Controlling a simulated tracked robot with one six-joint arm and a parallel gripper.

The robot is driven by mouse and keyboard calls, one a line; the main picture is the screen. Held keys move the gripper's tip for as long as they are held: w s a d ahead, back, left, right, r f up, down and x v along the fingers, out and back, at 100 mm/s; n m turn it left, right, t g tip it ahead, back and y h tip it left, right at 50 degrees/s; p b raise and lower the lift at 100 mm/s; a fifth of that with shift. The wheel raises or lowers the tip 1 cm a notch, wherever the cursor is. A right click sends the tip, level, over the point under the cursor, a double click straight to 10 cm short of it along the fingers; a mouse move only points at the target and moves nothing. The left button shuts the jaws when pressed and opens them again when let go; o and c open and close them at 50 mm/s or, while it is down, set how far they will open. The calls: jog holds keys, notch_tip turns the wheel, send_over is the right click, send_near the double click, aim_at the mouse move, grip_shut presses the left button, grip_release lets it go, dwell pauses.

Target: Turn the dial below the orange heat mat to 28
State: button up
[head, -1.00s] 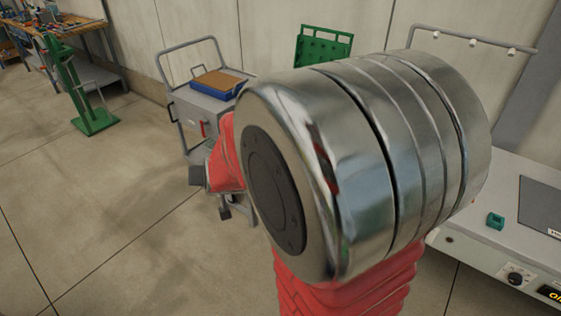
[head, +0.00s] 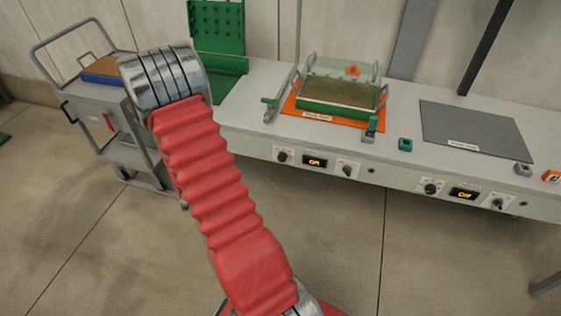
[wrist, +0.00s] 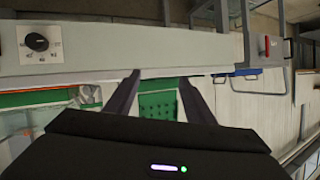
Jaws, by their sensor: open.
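The orange heat mat (head: 287,106) lies on the bench with a clear-lidded green tray on it. The head view does not show my gripper's fingers.
A grey cart (head: 105,110) stands at left, a green pegboard (head: 217,35) behind. The floor in front is clear.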

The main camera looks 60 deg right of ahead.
jog(key=s+d+f+m+g+h, duration=0.1)
jog(key=s+d+f+h, duration=0.15)
jog(key=s+f, duration=0.2)
jog(key=s+d+f+m+g+h, duration=0.1)
jog(key=s+d+f+g, duration=0.15)
jog(key=s, duration=0.25)
jog(key=g+h, duration=0.1)
jog(key=h, duration=0.2)
send_near(281, 159)
jog(key=a, duration=0.5)
jog(key=shift+s+d+r, duration=0.1)
jog(key=shift+s+d, duration=0.05)
jog(key=shift+s, duration=0.25)
jog(key=shift+d, duration=0.1)
jog(key=d, duration=0.4)
jog(key=w+d, duration=0.1)
jog(key=d, duration=0.4)
jog(key=w+d, duration=0.1)
jog(key=d, duration=0.3)
jog(key=shift+w+d, duration=0.15)
jog(key=shift+d, duration=0.05)
jog(key=shift+c, duration=0.2)
jog(key=c, duration=1)
